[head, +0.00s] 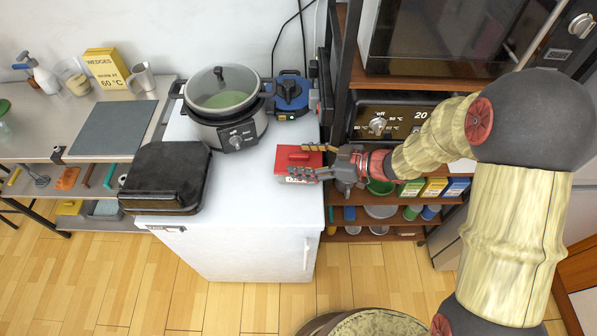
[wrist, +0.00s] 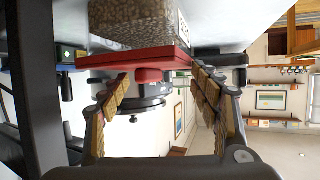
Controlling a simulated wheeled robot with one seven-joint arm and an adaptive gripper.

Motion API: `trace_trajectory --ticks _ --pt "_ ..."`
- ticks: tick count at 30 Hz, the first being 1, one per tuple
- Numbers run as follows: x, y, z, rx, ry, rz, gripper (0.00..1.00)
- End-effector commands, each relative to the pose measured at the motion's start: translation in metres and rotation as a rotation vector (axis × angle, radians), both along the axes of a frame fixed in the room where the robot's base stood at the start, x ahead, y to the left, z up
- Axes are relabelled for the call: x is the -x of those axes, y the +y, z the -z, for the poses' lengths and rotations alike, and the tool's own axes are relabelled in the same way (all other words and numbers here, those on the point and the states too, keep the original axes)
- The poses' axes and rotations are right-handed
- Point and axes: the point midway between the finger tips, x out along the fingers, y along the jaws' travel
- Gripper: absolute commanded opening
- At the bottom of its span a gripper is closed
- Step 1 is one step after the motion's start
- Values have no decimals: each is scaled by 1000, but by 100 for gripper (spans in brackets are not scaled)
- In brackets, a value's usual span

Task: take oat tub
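The oat tub has a red lid (head: 288,158) with a raised red knob and stands on the white counter near its right edge. In the wrist view the picture is upside down; the tub's clear body (wrist: 135,22) full of oats is at the top, with the red lid (wrist: 125,60) below it. My gripper (head: 300,160) reaches in from the right over the lid. Its fingers are spread in the wrist view (wrist: 160,77), one on each side of the knob, with visible gaps. The tub's body is mostly hidden in the head view.
A slow cooker (head: 225,105) and a blue appliance (head: 291,92) stand behind the tub. A black grill (head: 165,178) is to its left. A shelf rack with an oven (head: 400,118) stands to the right. The counter's front is clear.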

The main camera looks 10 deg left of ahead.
Motion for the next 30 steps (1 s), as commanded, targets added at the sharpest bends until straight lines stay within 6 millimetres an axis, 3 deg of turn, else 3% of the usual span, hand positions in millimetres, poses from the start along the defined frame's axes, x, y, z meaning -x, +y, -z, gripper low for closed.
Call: trace_trajectory --ticks 30 --pt "0 0 0 1 0 0 3"
